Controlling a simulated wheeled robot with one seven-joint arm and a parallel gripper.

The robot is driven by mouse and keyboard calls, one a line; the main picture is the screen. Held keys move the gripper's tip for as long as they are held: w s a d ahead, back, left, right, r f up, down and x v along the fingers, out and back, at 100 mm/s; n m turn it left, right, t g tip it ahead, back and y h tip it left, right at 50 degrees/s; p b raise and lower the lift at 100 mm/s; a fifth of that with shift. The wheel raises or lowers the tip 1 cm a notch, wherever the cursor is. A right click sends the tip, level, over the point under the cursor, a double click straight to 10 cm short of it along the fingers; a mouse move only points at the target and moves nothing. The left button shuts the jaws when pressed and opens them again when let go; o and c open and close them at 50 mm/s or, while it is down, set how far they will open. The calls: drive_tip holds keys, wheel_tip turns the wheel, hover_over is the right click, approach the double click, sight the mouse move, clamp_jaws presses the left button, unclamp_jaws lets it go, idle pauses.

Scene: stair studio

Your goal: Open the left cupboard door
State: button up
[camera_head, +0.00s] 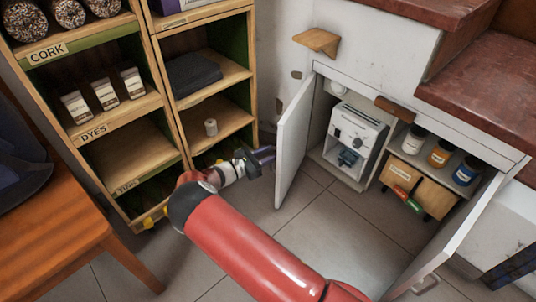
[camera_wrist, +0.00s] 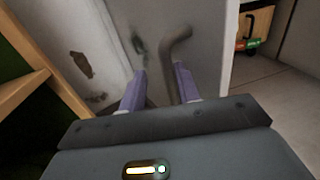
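The left cupboard door (camera_head: 293,142) is white and stands swung well open, its free edge toward the room. In the wrist view the door (camera_wrist: 205,65) fills the middle, with a grey bar handle (camera_wrist: 175,45) on its outer face. My gripper (camera_head: 267,155) is at the left of this door, beside its outer face. In the wrist view my gripper (camera_wrist: 160,72) has its two purple fingers apart. The handle's bar runs down between or just beyond the fingertips; I cannot tell whether they touch it. The handle is hidden in the head view.
The right cupboard door (camera_head: 450,235) also stands open. A wooden shelf unit (camera_head: 220,85) stands close at left, and a wooden table (camera_head: 60,210) nearer. Tiled floor (camera_head: 330,225) is clear before the cupboard.

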drive_tip(key=shift+s+a, duration=0.1)
drive_tip(key=shift+a, duration=0.05)
drive_tip(key=v, duration=0.7)
drive_tip(key=shift+s+a, duration=0.2)
drive_tip(key=shift+a, duration=0.05)
drive_tip(key=shift+f, duration=0.1)
